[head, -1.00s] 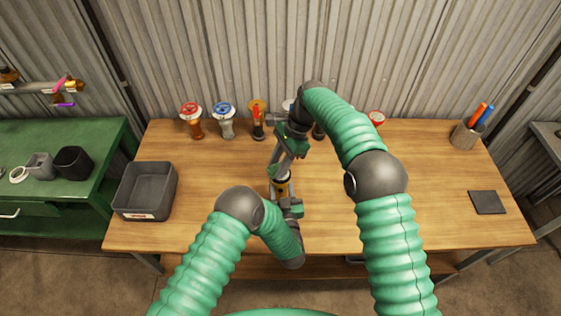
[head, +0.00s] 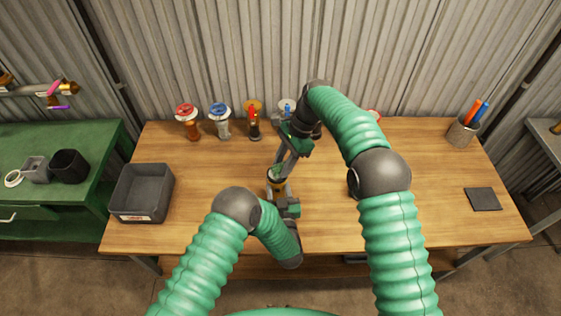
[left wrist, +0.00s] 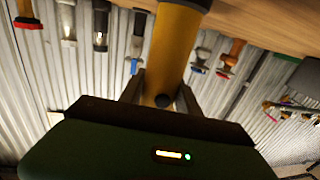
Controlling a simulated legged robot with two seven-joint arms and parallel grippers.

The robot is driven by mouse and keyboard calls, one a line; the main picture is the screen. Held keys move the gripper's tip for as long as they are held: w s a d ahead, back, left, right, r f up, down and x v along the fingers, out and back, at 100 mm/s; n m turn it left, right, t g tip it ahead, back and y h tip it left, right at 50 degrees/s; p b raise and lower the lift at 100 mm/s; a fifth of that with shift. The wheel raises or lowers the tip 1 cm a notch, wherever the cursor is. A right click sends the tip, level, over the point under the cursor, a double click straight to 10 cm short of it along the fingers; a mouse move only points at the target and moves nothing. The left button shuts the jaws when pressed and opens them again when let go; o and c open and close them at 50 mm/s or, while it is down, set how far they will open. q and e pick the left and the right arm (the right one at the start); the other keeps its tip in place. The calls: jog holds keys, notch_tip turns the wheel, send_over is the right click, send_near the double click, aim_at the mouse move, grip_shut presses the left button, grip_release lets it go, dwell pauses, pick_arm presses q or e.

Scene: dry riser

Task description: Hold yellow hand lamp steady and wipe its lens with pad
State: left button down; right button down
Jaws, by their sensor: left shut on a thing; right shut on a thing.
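The yellow hand lamp (head: 275,187) stands above the middle of the table, with its dark round head upward in the head view. My left gripper (head: 282,193) is shut on its body. In the left wrist view the yellow lamp body (left wrist: 172,50) runs up between the dark fingers, with a dark collar at the top edge. My right gripper (head: 279,174) reaches down from the back right, its fingertips shut just above the lamp's head. The pad is too small or hidden to make out between its fingers, and I cannot tell if it touches the lens.
Several valve-like fittings with coloured handles (head: 220,120) line the back of the wooden table (head: 400,220). A grey bin (head: 143,192) stands at the left, a dark flat square (head: 483,199) lies at the right, and a pen cup (head: 462,133) stands behind it. The right half is mostly clear.

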jog(key=shift+s, duration=0.8)
jog(key=shift+r, duration=3.95)
jog(key=d, duration=0.8)
pick_arm(q)
jog(key=c, duration=0.8)
grip_release()
